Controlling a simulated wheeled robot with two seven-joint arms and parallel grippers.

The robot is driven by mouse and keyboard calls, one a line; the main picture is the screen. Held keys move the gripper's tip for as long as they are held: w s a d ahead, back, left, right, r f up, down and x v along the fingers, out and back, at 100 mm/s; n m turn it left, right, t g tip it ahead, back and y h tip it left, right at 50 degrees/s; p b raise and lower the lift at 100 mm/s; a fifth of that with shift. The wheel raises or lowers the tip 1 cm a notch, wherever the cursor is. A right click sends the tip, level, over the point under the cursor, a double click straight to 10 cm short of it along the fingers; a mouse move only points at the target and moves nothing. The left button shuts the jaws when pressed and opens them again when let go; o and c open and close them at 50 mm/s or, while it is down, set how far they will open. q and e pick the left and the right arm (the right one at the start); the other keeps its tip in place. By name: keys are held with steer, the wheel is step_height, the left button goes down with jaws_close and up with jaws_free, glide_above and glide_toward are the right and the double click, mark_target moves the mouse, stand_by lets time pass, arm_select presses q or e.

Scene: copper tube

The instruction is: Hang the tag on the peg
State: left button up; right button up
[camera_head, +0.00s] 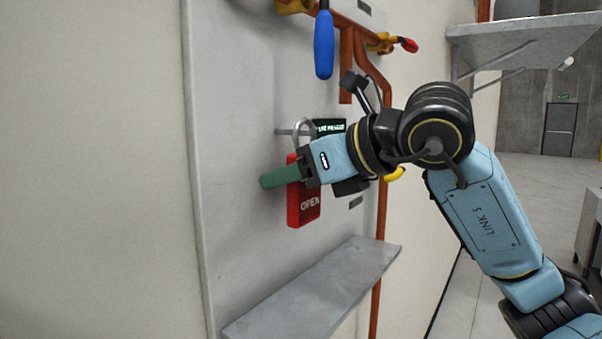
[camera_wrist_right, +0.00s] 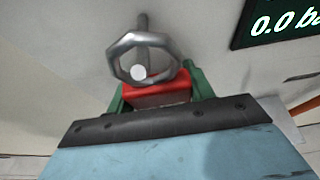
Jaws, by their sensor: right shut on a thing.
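The red tag (camera_head: 304,205) marked OPEN hangs upright below my right gripper (camera_head: 283,176), whose green fingers are shut on its upper part. In the right wrist view, the tag's red top edge (camera_wrist_right: 157,94) sits between the two fingers. Its metal ring (camera_head: 296,125) stands up above the gripper and shows large in the wrist view (camera_wrist_right: 112,57). The grey peg (camera_head: 283,131) sticks out from the panel at ring height. In the wrist view, the peg (camera_wrist_right: 142,20) runs behind the ring, and a pale round end shows inside the ring's opening. My left gripper is out of view.
A grey panel (camera_head: 232,110) carries the peg. A dark gauge display (camera_head: 330,126) is right of the ring. A blue-handled lever (camera_head: 324,45) and copper pipes (camera_head: 382,215) are nearby. A grey shelf (camera_head: 315,290) juts out below the tag.

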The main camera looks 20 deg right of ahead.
steer(key=shift+w+a+f, duration=0.1)
steer(key=shift+f, duration=0.3)
steer(key=o, duration=0.9)
steer(key=shift+c, duration=0.2)
steer(key=shift+o, duration=1.4)
steer(key=shift+w+f, duration=0.1)
steer(key=shift+s+r+b, duration=0.3)
steer(key=shift+s+b, duration=0.05)
steer(key=shift+s, duration=0.15)
steer(key=w+d+b+v, duration=0.1)
steer(key=b+v, duration=0.1)
steer(key=v, duration=1.1)
steer(key=shift+s+r+b, duration=0.2)
steer(key=shift+b, duration=0.15)
